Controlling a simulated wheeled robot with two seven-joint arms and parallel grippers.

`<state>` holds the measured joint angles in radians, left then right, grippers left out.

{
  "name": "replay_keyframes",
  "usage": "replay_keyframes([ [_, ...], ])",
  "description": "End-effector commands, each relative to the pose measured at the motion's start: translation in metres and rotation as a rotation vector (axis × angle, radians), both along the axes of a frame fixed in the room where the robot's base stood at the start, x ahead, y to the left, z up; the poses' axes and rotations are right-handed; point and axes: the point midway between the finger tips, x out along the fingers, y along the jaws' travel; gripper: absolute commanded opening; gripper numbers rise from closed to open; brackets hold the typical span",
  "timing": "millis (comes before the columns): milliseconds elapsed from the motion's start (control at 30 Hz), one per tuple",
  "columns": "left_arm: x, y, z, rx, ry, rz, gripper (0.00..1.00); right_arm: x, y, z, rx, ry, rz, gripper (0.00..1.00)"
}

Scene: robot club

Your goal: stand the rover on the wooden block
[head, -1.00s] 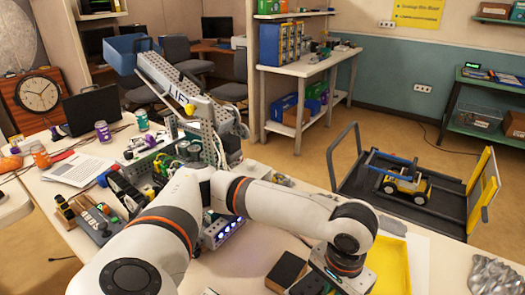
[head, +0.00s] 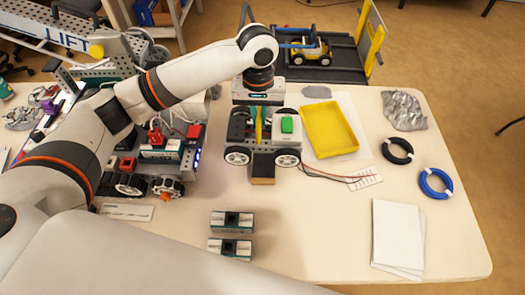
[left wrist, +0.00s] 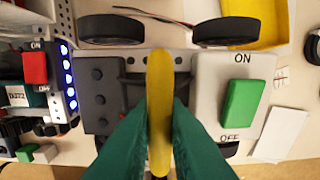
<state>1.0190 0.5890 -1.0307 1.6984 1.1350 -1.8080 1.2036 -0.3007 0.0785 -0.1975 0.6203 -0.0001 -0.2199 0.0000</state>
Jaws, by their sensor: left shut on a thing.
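The rover (head: 264,140) has wheels with pale hubs, a green ON/OFF switch (head: 287,125) and a yellow upright handle (head: 259,123). My left gripper (head: 259,108) is over it from above, its fingers shut on the handle. In the left wrist view the yellow handle (left wrist: 159,110) sits between the green fingers (left wrist: 160,135), beside the green switch (left wrist: 243,103). The wooden block (head: 262,181), dark on top with a wood-coloured front edge, shows between the rover's near wheels. Its back part is hidden by the rover. I cannot tell whether the wheels touch the table. My right gripper is out of view.
A yellow tray (head: 329,131) stands close right of the rover, with wires and a small white board (head: 365,178) in front. A larger machine with blue lights (head: 162,155) is close on the left. Two small boxes (head: 231,232) lie nearer.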

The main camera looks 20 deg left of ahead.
Motion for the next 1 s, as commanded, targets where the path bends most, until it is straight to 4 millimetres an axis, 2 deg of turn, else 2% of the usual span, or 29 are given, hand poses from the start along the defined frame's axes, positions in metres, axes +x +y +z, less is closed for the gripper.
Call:
replay_keyframes([
  [67, 0.002, -0.001, -0.006, 0.000, 0.004, 0.007, 0.00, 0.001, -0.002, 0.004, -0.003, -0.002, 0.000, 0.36],
  [300, 0.002, 0.000, -0.046, 0.001, 0.004, 0.007, 0.00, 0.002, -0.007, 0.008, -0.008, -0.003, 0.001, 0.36],
  [533, 0.003, -0.001, -0.063, -0.001, 0.002, 0.007, 0.00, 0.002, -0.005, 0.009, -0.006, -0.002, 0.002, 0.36],
  [700, 0.002, -0.001, -0.085, -0.001, 0.002, 0.006, 0.00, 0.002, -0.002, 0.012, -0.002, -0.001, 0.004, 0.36],
  [833, 0.003, 0.000, -0.094, 0.000, 0.000, 0.006, 0.00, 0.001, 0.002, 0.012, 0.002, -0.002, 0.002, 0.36],
  [1000, 0.003, -0.001, -0.095, -0.001, -0.001, 0.005, 0.00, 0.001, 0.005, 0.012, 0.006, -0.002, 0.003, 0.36],
])
